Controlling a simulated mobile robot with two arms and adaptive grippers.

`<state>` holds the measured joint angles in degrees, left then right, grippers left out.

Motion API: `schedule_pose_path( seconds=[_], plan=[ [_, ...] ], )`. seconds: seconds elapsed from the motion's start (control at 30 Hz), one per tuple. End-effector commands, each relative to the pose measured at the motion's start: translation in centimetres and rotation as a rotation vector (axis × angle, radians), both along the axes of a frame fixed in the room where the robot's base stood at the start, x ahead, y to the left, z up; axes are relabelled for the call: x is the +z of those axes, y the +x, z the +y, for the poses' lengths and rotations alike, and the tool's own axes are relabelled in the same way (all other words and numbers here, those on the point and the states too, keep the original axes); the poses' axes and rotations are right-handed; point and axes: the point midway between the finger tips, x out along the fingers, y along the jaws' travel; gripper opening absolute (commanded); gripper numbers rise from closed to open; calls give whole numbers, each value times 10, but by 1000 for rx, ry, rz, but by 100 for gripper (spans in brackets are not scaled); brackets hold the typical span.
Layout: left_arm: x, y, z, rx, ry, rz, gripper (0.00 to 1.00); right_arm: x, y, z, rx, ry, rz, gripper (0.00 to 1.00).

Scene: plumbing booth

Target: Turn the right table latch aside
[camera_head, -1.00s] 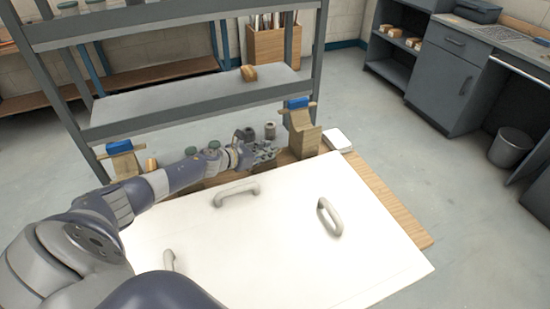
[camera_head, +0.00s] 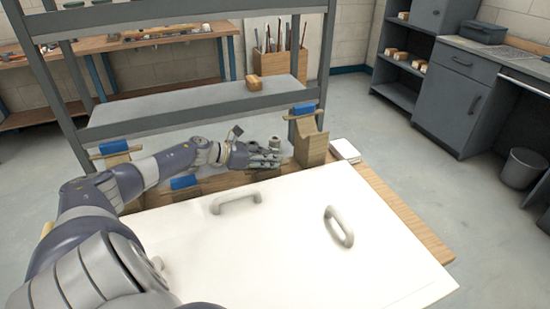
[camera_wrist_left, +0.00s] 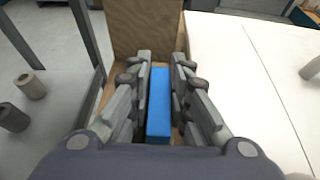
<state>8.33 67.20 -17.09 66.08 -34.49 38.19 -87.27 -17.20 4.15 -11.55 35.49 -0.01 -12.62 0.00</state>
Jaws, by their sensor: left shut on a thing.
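My left gripper (camera_head: 268,157) is at the table's back edge, left of the right wooden post (camera_head: 312,145). In the left wrist view, its fingers (camera_wrist_left: 159,85) lie on both sides of a blue bar, the right table latch (camera_wrist_left: 158,105), and are shut on it. The latch points lengthwise between the fingers, towards the post (camera_wrist_left: 145,28). In the head view the gripper hides this latch. Another blue latch (camera_head: 185,182) sits on the table edge further left, in front of my left arm. My right gripper is not in view.
A white panel with grey handles (camera_head: 237,201) covers most of the wooden table (camera_head: 405,212). Blue-topped pieces sit on the left post (camera_head: 113,147) and right post (camera_head: 303,109). A grey shelf rack (camera_head: 190,113) stands behind. Small cylinders (camera_wrist_left: 30,85) stand left of the gripper.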

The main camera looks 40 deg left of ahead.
Motion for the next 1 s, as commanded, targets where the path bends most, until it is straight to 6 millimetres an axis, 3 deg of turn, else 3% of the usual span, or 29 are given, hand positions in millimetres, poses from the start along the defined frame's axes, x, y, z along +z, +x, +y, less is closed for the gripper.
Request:
schedule_pose_path(
  seconds=[0.3,0.33,0.4,0.77,1.0],
  plan=[
    [1,0,-1,-1,-4,-2,0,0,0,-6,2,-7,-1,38],
    [1,0,-1,0,-3,-2,22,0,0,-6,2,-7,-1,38],
    [1,0,-1,0,-3,-2,37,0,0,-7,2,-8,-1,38],
    [1,0,0,0,-1,-1,37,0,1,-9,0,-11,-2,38],
    [4,-13,6,2,1,2,37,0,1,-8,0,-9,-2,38]
  ],
)
